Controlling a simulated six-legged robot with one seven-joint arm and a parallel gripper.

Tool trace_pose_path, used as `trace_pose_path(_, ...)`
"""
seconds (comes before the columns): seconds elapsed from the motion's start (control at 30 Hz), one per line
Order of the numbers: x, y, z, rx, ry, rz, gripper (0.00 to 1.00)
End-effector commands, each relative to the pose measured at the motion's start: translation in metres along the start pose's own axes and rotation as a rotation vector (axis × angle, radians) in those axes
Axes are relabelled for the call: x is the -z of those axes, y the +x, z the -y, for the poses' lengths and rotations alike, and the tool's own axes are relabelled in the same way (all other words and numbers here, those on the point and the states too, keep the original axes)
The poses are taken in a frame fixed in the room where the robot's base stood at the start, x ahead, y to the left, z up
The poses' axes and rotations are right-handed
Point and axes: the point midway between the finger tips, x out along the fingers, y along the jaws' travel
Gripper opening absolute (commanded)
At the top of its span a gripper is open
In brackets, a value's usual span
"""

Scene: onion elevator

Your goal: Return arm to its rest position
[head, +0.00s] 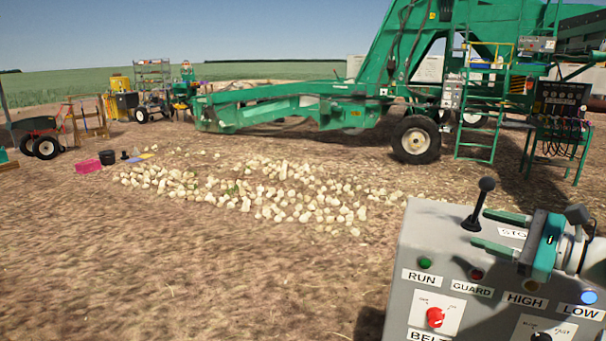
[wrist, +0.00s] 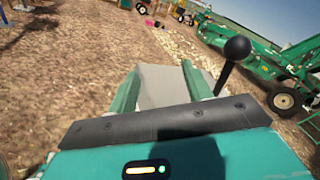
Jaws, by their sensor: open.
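My gripper (head: 484,232) is at the right of the head view, over the top of the grey control box (head: 417,238). Its two green fingers are apart with nothing between them. A black ball-topped lever (head: 478,206) stands on the box beside the fingers. In the wrist view the open fingers (wrist: 160,85) point over the box, and the lever knob (wrist: 237,48) stands by the right finger. The box front has RUN, GUARD, HIGH and LOW lamps, with LOW (head: 589,297) lit blue. A red knob (head: 435,317) sits below.
Pale onions (head: 270,190) lie scattered on the bare soil. A large green elevator machine (head: 300,103) stands behind. A panel with cables (head: 560,115) is at the far right. A cart (head: 42,135) and pink crate (head: 88,166) are at left. The ground at front left is clear.

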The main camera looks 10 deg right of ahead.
Motion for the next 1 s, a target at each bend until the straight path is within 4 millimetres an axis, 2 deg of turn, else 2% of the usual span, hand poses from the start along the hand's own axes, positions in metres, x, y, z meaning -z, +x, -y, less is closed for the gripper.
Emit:
trace_pose_path(0.03,-0.011,0.028,-0.027,-0.097,-0.05,-0.034,0.5)
trace_pose_path(0.1,-0.019,0.057,-0.067,-0.23,-0.134,-0.09,0.5)
trace_pose_path(0.2,-0.029,0.085,-0.126,-0.424,-0.287,-0.162,0.5)
trace_pose_path(0.33,-0.037,0.1,-0.197,-0.661,-0.533,-0.234,0.5)
trace_pose_path(0.4,-0.039,0.1,-0.23,-0.781,-0.685,-0.26,0.5)
trace_pose_path(0.5,-0.04,0.095,-0.269,-0.939,-0.925,-0.282,0.5)
trace_pose_path(0.6,-0.04,0.085,-0.299,-1.077,-1.191,-0.287,0.5)
trace_pose_path(0.7,-0.04,0.076,-0.319,-1.187,-1.468,-0.274,0.5)
trace_pose_path(0.83,-0.04,0.068,-0.331,-1.273,-1.766,-0.25,0.5)
trace_pose_path(1.0,-0.04,0.065,-0.335,-1.31,-1.939,-0.235,0.5)
